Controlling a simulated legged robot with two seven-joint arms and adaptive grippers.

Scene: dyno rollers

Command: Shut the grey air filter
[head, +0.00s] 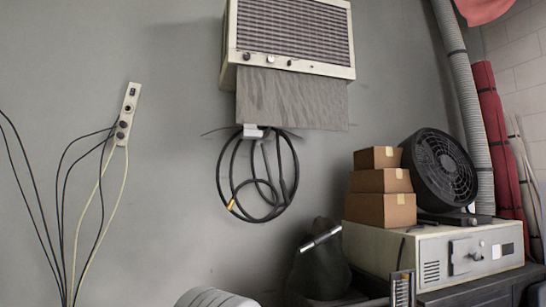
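A beige wall-mounted air unit (290,35) with a dark slatted grille and small knobs on its lower edge is at the top centre. A flat grey panel (290,98), which looks like the air filter, hangs below the unit's bottom edge against the wall. Its lower edge reaches down to just above a coil of black cable. I cannot tell how it is joined to the unit. Neither of my grippers can be made out in the head view, and nothing is touching the panel.
A black cable coil (258,180) hangs under the panel. A socket strip (127,114) with dangling cables is at left. Cardboard boxes (382,210) and a black fan (440,170) stand on a beige machine (440,250) at right. The wall between strip and coil is clear.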

